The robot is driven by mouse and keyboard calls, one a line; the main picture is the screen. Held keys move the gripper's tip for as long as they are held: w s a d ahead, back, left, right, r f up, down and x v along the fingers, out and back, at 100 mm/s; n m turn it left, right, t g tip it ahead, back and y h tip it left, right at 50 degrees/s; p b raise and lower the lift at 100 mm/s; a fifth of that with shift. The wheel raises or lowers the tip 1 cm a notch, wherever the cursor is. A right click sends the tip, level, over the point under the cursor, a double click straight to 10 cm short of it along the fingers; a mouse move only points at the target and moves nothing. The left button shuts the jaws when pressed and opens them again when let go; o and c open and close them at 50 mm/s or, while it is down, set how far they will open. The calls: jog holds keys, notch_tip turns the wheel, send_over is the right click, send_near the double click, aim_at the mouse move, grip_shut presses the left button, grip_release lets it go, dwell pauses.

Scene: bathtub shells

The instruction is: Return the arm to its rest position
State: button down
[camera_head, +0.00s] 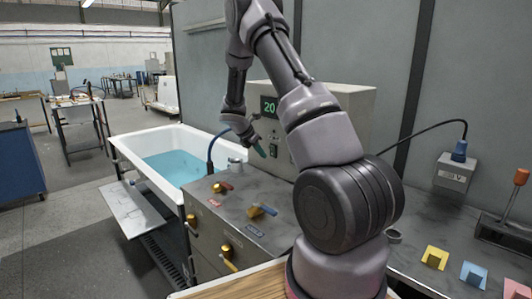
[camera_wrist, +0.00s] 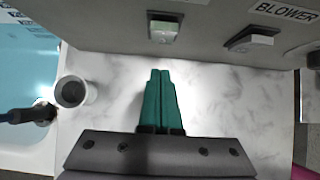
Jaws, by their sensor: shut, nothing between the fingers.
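My gripper (camera_head: 260,147) is in the head view, at the end of the bent arm, in front of the control box (camera_head: 340,97) and above the grey counter. In the wrist view its two green fingers (camera_wrist: 161,82) are together and empty, pointing toward the foot of the control box. My arm rises from its base at the lower middle, reaches up past the top edge, and comes down again to the gripper. A small grey cup (camera_wrist: 71,91) stands on the counter left of the fingers.
The white bathtub (camera_head: 135,153) with blue water lies left of the counter. Yellow and blue blocks (camera_head: 435,257) stand at the right. A box with a blue plug (camera_head: 455,172) is on the wall.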

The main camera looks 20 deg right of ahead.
jog(key=s+a+r, duration=0.3)
jog(key=a+r, duration=0.3)
jog(key=a, duration=0.2)
jog(key=s+a+r+m+y, duration=0.2)
jog(key=s+r+m+y, duration=0.2)
jog(key=s+r+m, duration=1.15)
jog(key=s+a+r+m+t+y, duration=0.1)
jog(key=s+a+r+m, duration=0.1)
jog(key=s, duration=0.4)
jog(key=s+a+r+m+t+y, duration=0.2)
jog(key=s+r+m, duration=0.1)
jog(key=s+m, duration=0.2)
jog(key=s+a+r+m+t+y, duration=0.1)
jog(key=s+a+r+m+y, duration=0.1)
jog(key=s, duration=0.5)
jog(key=shift+a+r+m+t, duration=0.35)
jog(key=shift+r+m, duration=0.25)
jog(key=shift+m, duration=0.25)
jog(key=shift+s, duration=0.1)
